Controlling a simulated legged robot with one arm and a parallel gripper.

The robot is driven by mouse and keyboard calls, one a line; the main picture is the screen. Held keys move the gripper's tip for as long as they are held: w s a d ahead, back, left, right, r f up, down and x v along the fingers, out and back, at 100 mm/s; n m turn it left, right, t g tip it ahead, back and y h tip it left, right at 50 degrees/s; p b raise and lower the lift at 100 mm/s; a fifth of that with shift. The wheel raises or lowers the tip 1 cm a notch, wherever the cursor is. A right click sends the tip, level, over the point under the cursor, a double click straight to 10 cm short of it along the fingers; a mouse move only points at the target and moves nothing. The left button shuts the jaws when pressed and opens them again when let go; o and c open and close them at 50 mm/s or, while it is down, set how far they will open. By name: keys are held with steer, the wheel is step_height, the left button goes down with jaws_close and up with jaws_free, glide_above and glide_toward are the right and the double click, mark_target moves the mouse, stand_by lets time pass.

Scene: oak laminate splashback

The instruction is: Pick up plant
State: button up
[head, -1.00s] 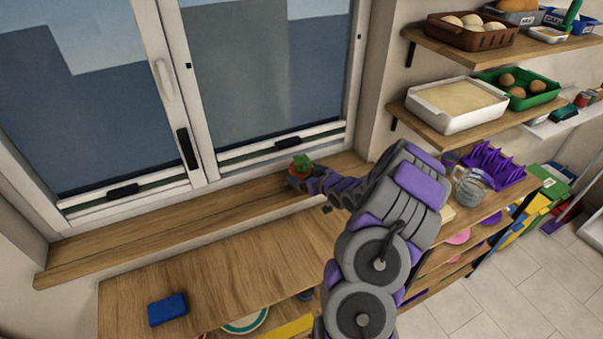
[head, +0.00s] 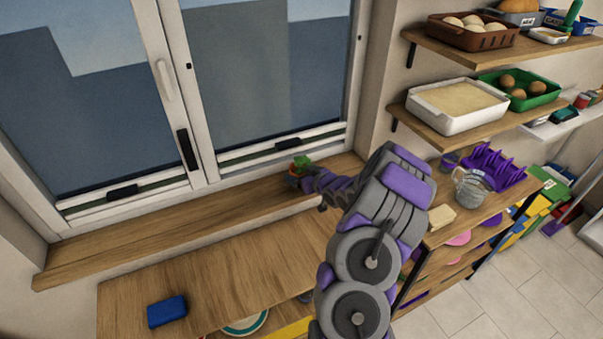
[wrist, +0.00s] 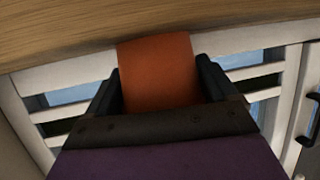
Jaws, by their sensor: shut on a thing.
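The plant (head: 302,161) is a small green plant in an orange-brown pot, at the windowsill near the window's right side in the head view. My gripper (head: 299,177) is at the plant, with my arm reaching in from the lower right. In the wrist view the orange pot (wrist: 158,72) fills the space between the two dark fingers of my gripper (wrist: 160,85), which are shut on it. The leaves do not show in the wrist view. I cannot tell whether the pot is clear of the sill.
The wooden windowsill (head: 150,233) runs below the window (head: 270,70). A blue block (head: 167,311) lies on the wooden counter (head: 230,270). To the right, shelves hold a glass jug (head: 472,188), a white tray (head: 457,108) and a purple rack (head: 495,165). The counter's middle is clear.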

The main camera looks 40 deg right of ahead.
steer(key=shift+c, duration=1)
steer(key=shift+r, duration=0.1)
